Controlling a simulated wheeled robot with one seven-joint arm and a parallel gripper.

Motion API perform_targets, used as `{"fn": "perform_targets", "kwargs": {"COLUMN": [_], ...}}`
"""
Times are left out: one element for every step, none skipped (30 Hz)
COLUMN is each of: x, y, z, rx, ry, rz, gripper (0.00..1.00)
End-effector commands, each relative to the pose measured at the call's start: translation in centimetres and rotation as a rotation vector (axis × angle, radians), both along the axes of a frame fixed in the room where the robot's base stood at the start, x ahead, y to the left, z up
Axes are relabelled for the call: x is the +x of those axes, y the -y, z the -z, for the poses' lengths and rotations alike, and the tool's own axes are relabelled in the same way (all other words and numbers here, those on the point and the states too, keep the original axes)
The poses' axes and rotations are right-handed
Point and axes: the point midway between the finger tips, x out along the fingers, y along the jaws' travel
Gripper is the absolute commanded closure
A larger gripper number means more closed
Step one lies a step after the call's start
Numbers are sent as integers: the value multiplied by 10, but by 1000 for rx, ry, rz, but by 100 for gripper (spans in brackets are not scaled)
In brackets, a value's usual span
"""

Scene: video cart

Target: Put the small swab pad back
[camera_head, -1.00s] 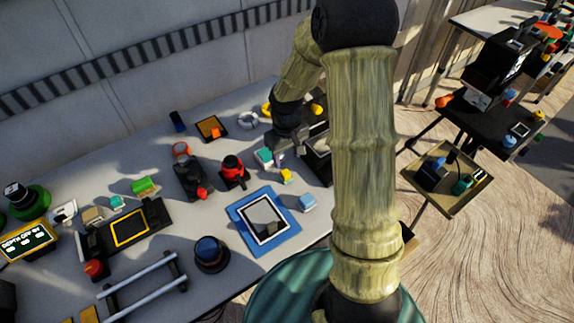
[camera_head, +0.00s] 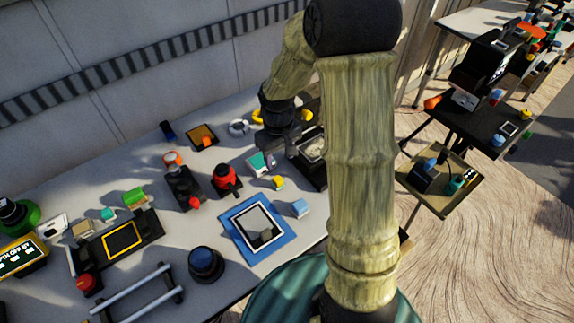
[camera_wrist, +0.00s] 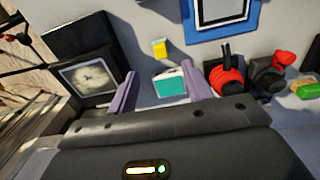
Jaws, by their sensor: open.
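A small block with a white top and a teal side (camera_head: 257,163), which looks like the swab pad, lies on the grey table just below my gripper. It also shows in the wrist view (camera_wrist: 170,86), between the two purple fingers and a little beyond their tips. My gripper (camera_wrist: 160,72) is open and empty, pointing down at the table. In the head view my forearm and wrist hide part of the gripper. A small yellow block (camera_head: 278,182) lies close beside the teal and white one. I cannot tell whether the fingers touch the pad.
A black tray with a pale panel (camera_wrist: 90,77) lies close to one finger. A red round device (camera_head: 226,178) stands on the other side. A blue-framed pad (camera_head: 283,237) and a light blue block (camera_head: 300,208) lie nearer. Bare table separates them.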

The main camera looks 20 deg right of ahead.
Motion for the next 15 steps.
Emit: {"fn": "perform_targets", "kwargs": {"x": [-9,-15,-25,-33,-41,-53,-61,-70,-81,-89,-97,-106,-111,-116,-121], "y": [-1,-1,-1,-1,-2,-2,-2,-2,-2,-2,-2,-1,-2,-2,-1], "z": [-9,-14,-20,-25,-30,-36,-41,-45,-49,-52,-55,-57,-59,-60,-61], "rx": [-4,-6,-7,-7,-7,-4,-1,1,7,11,17,22,28,32,36], "ry": [17,28,44,58,72,90,105,119,138,151,164,178,188,197,204], "rz": [16,27,48,66,83,109,128,148,174,193,212,234,247,258,272], "gripper": [50,50,50,50,50,50,50,50,50,50,50,50,50,50,50]}}
